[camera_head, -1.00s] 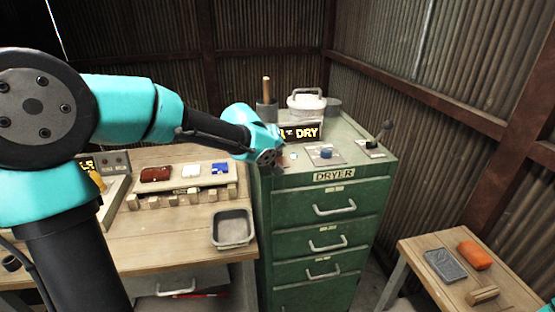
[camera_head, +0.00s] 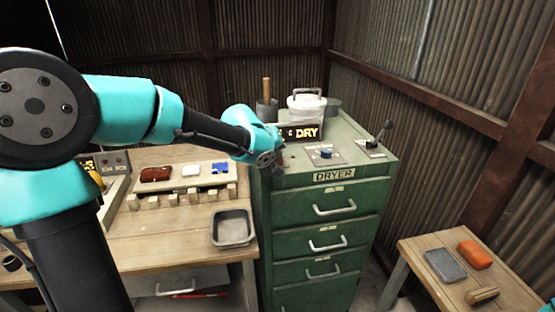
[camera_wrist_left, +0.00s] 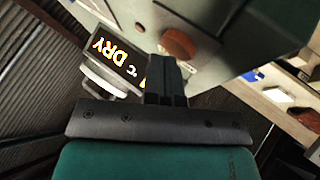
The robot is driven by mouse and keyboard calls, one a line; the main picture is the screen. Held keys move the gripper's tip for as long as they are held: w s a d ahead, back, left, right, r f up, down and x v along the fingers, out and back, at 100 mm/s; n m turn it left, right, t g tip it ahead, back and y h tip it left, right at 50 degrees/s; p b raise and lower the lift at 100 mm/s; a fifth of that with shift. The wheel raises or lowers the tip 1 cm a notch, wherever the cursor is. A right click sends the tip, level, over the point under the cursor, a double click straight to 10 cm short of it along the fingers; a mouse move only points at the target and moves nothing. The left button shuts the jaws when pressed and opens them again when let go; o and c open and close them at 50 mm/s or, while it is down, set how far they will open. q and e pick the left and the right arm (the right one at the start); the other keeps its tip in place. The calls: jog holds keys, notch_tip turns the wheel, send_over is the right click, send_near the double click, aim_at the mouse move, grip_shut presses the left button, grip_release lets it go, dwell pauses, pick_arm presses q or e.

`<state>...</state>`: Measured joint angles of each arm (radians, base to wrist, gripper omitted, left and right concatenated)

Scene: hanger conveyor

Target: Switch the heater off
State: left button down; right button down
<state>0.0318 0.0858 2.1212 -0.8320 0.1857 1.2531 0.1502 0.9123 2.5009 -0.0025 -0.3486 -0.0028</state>
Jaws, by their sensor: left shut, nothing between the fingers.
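The green cabinet (camera_head: 326,240) is labelled DRYER and stands in the middle of the head view. On its top are a lit display (camera_head: 306,132) reading DRY, a blue knob (camera_head: 326,153) on a plate and a lever (camera_head: 381,133). My left gripper (camera_head: 279,165) is over the cabinet top's left front, left of the blue knob, shut and empty. In the left wrist view, its closed fingers (camera_wrist_left: 167,78) point toward a reddish-brown round button (camera_wrist_left: 180,44); I cannot tell whether they touch. My right gripper is out of view.
A bench (camera_head: 180,236) on the left holds a grey tray (camera_head: 232,228) and a rack with coloured blocks. A low table (camera_head: 425,285) is at right.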

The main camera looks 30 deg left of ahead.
aim_at(276, 160)
pick_arm(q)
jog(key=shift+r, duration=0.25)
jog(key=shift+r, duration=2.9)
jog(key=shift+d, duration=0.1)
